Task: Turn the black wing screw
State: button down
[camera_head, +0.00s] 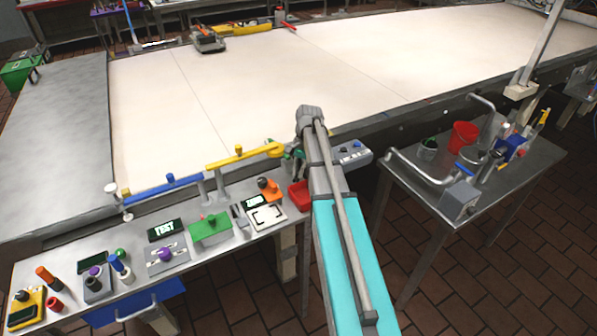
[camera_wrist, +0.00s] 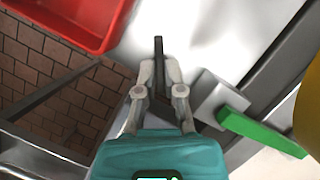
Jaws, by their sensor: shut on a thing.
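In the wrist view, my gripper (camera_wrist: 158,75) is shut on a narrow, dark upright piece, the black wing screw (camera_wrist: 158,48). The screw shows edge-on between the two grey fingertips and sticks out beyond them. Its lower part is hidden by the fingers. In the head view, my gripper (camera_head: 298,168) is beside the end of the yellow bar (camera_head: 240,158), at the near edge of the big pale table. The wing screw cannot be made out there.
A red bin (camera_wrist: 75,18) lies close at the upper left of the wrist view. A green lever (camera_wrist: 262,132) on a grey block is close on the right. In the head view, a grey control box (camera_head: 352,154) stands right of my arm. A side table (camera_head: 520,165) holds several items.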

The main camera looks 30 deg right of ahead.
jog(key=shift+m, duration=0.3)
jog(key=m+t, duration=0.1)
jog(key=m, duration=0.2)
jog(key=shift+s+y, duration=0.2)
jog(key=shift+y, duration=0.1)
jog(key=m+t, duration=0.1)
jog(key=m, duration=0.3)
jog(key=shift+s+t, duration=0.15)
jog(key=shift+t, duration=0.25)
jog(key=m+t, duration=0.1)
jog(key=m, duration=0.2)
jog(key=shift+s+m, duration=0.1)
jog(key=shift+m, duration=0.2)
jog(key=shift+m+t+h, duration=0.4)
jog(key=shift+m+t, duration=0.4)
jog(key=shift+m, duration=0.9)
jog(key=c, duration=0.8)
grip_release()
jog(key=shift+o, duration=0.2)
